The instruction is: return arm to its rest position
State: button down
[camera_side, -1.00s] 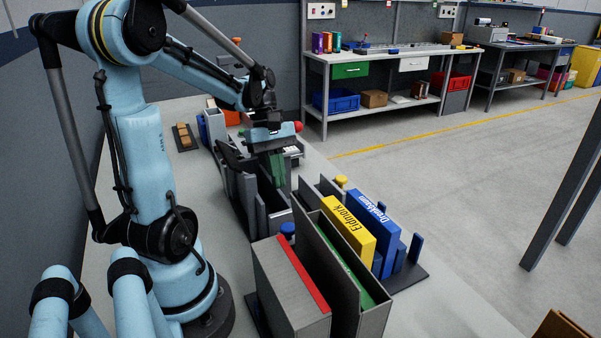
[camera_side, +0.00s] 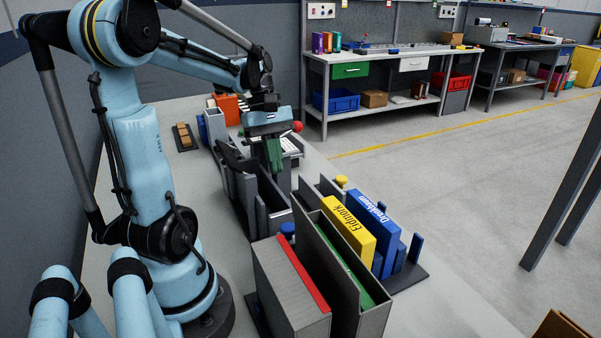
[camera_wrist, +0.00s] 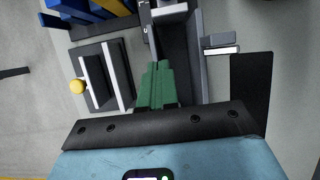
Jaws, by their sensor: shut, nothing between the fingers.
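My blue arm reaches out over the work area in the side view. My gripper (camera_side: 274,154) has green fingers that point down and are closed together, with nothing between them. It hangs above and behind the dark grey upright holders (camera_side: 247,205). In the wrist view the green fingers (camera_wrist: 156,85) sit side by side, just over a grey holder (camera_wrist: 181,60).
Near the front stand a yellow box (camera_side: 348,232), a blue box (camera_side: 376,228) and a grey case with a red edge (camera_side: 290,285). A yellow knob (camera_wrist: 77,86) stands beside a holder. A workbench (camera_side: 375,58) is at the back.

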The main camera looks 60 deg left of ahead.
jog(key=d+f, duration=0.5)
jog(key=d, duration=0.1)
jog(key=a+r, duration=0.7)
jog(key=shift+a+r, duration=0.15)
jog(key=shift+a, duration=0.2)
dwell(0.6)
jog(key=shift+w, duration=0.1)
